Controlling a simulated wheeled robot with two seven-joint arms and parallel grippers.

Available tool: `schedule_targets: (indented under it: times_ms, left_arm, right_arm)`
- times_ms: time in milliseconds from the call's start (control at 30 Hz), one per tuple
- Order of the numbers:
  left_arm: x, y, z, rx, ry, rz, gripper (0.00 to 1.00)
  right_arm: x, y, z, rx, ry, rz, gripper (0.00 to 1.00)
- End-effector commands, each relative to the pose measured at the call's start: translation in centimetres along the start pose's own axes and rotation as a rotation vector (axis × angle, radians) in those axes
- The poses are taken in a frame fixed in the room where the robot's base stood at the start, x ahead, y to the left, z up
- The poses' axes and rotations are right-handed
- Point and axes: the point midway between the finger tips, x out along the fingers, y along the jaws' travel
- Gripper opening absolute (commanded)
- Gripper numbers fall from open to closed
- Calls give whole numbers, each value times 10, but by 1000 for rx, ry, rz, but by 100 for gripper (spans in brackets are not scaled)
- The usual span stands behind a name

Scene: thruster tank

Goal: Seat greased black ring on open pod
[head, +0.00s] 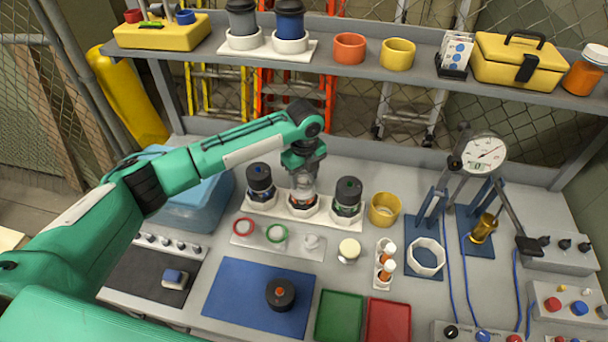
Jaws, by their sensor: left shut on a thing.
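My left gripper (303,182) reaches down over the middle pod (303,208), the open one, which stands upright in a white holder. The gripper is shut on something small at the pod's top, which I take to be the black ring. The ring is hardly visible between the fingers, and I cannot tell whether it touches the pod. The ring tray (260,246) holds a red ring (243,227), a green ring (277,233) and a bare white post (311,243). My right gripper is out of view.
Capped pods with blue (260,182) and green (347,196) marks stand close on either side of the gripper. A yellow cup (384,209) and a white-topped jar (349,250) stand to the right. Green (340,316) and red (387,320) trays lie in front.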

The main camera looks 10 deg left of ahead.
Motion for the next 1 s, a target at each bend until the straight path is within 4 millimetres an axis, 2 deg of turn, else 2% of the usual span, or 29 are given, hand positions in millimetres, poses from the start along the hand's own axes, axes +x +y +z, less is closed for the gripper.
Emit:
schedule_targets:
  times_ms: [1000]
  left_arm:
    - [14, 0, 0, 0, 0, 0, 30]
  right_arm:
    - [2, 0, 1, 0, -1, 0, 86]
